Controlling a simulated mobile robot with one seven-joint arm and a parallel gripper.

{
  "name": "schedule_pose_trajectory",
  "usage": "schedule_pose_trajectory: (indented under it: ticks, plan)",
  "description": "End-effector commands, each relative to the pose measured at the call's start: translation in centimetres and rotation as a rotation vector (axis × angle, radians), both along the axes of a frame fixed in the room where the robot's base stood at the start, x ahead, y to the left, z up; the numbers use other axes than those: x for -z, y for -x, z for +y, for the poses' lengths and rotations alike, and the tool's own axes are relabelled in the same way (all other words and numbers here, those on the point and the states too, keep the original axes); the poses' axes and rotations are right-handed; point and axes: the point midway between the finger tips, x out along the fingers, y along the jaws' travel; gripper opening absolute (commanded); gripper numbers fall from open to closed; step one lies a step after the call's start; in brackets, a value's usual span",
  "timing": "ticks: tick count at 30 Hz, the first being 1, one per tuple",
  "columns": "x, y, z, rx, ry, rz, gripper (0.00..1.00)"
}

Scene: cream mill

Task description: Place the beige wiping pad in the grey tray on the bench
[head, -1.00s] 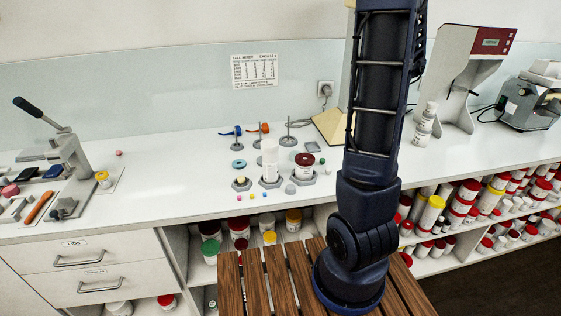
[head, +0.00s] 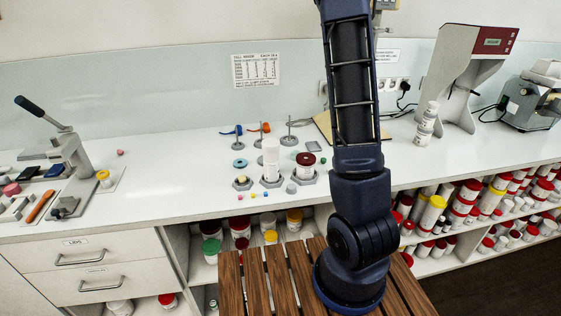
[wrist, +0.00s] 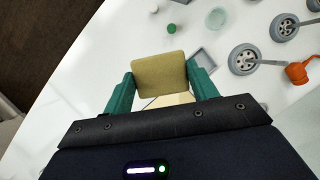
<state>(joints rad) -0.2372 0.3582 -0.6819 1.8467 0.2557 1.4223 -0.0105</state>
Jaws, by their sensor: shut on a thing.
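The beige wiping pad (wrist: 158,74) is held between the two green fingers of my gripper (wrist: 160,88) in the wrist view. My gripper is shut on it, and the pad is up off the white bench. A grey tray (wrist: 206,62) shows just beyond and to the right of the pad in the wrist view, partly hidden by the pad and the right finger. My arm hides the gripper and pad in the head view.
A white bottle (head: 426,125) stands to the right. A lever press (head: 68,160) is at the left.

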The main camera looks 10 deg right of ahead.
Motion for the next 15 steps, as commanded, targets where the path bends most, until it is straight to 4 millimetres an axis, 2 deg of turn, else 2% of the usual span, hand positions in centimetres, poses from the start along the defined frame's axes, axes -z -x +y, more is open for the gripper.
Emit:
schedule_pose_trajectory:
  ticks: [15]
  plan:
    - [-0.2, -3.5, 8.0, -1.203, 0.000, -0.002, 0.33]
